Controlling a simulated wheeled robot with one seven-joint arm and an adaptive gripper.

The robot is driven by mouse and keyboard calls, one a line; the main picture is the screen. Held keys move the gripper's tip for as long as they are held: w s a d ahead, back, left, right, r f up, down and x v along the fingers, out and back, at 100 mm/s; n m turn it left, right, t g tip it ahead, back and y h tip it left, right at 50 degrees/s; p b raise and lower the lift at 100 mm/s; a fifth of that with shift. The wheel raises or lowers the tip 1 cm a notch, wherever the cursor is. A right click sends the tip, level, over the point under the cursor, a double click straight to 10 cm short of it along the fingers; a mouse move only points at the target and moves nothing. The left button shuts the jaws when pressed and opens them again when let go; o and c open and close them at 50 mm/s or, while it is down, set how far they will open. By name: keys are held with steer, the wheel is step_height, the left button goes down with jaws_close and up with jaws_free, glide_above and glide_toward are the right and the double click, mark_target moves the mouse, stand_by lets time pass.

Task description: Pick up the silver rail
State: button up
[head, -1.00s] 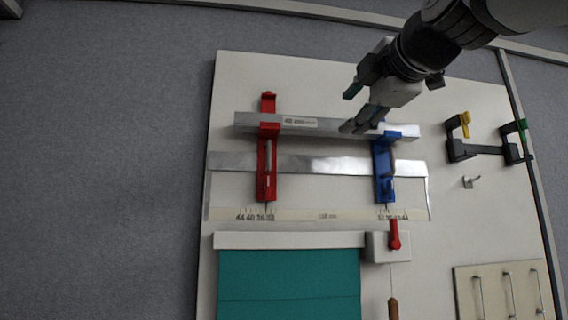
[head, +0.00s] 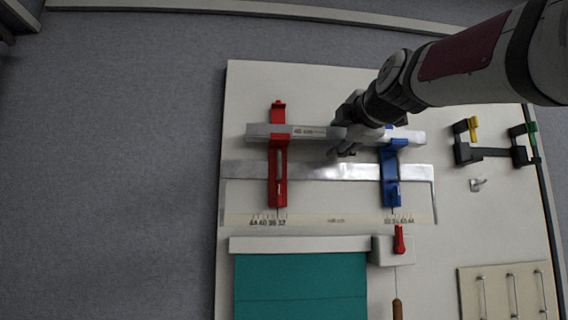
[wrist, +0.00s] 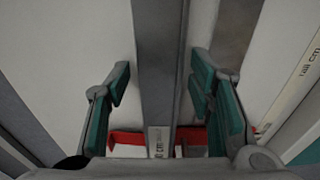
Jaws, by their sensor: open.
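The silver rail (head: 258,131) is a long straight grey bar with a small printed label. It lies across the upper board, through a red bracket (head: 278,190) on the left and a blue bracket (head: 391,190) on the right. My gripper (head: 346,147) is open at the rail, between the two brackets, and hides part of it. In the wrist view, my gripper (wrist: 160,88) has one finger on each side of the rail (wrist: 158,60), with gaps showing on both sides. The red bracket (wrist: 128,142) shows near the bottom there.
A flat shiny metal strip (head: 330,171) runs parallel just below the rail. Below it are a printed scale (head: 310,219) and a teal panel (head: 300,285). A black clamp (head: 490,152) with yellow and green parts sits at the right. Bare board lies above the rail.

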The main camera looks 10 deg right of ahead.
jaws_close()
steer(key=shift+r, duration=0.15)
steer(key=shift+r+b, duration=0.3)
steer(key=shift+r, duration=1.3)
steer(key=s+d+r+b, duration=0.1)
steer(key=s, duration=0.7)
steer(key=s+d+r+b, duration=0.1)
steer(key=s+r, duration=0.1)
steer(key=s, duration=0.6)
steer(key=shift+d, duration=0.35)
steer(key=shift+w+r, duration=0.1)
steer(key=shift+r, duration=0.15)
